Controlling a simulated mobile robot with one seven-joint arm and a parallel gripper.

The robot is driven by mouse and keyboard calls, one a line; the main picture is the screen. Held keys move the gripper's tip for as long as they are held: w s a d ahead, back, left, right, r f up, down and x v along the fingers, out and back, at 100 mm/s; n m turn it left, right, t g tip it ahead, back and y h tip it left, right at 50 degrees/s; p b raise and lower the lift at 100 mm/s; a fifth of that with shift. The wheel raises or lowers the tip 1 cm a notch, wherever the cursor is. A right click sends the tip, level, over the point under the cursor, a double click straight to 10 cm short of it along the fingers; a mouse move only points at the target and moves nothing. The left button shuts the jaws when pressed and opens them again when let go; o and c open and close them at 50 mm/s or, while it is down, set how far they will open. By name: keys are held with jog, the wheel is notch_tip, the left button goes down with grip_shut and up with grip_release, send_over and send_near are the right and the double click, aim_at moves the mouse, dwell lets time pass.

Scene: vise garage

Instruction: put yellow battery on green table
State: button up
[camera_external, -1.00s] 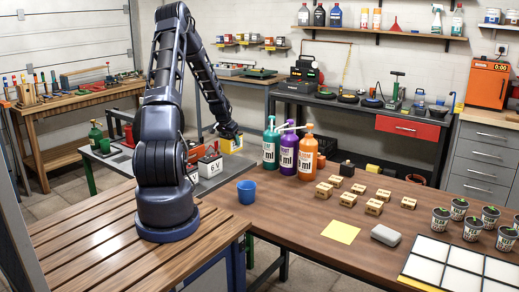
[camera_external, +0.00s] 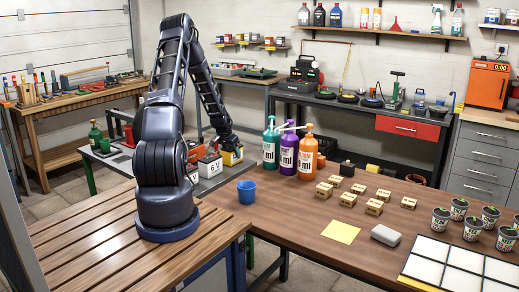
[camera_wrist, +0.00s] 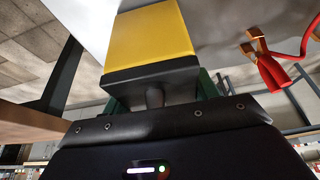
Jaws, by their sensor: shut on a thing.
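The yellow battery (camera_external: 231,157) is in my gripper (camera_external: 230,146) in the external view, over or at the right part of the grey-topped table with green legs (camera_external: 208,184). I cannot tell whether its base touches the tabletop. In the wrist view the battery (camera_wrist: 150,38) shows a yellow body and black end close before my gripper (camera_wrist: 155,98), whose jaws are shut on it. The white 6V battery (camera_external: 209,170) stands just left of it on that table, and a battery with red (camera_external: 195,152) stands behind it.
A red clamp with a cable (camera_wrist: 275,68) shows at right in the wrist view. A blue cup (camera_external: 246,192) and teal, purple and orange pump bottles (camera_external: 285,152) stand on the brown workbench (camera_external: 300,225) nearby. A green bottle (camera_external: 96,136) is at the grey table's left.

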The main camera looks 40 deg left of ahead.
jog(key=o, duration=1.8)
jog(key=shift+f, duration=0.1)
jog(key=shift+c, duration=0.2)
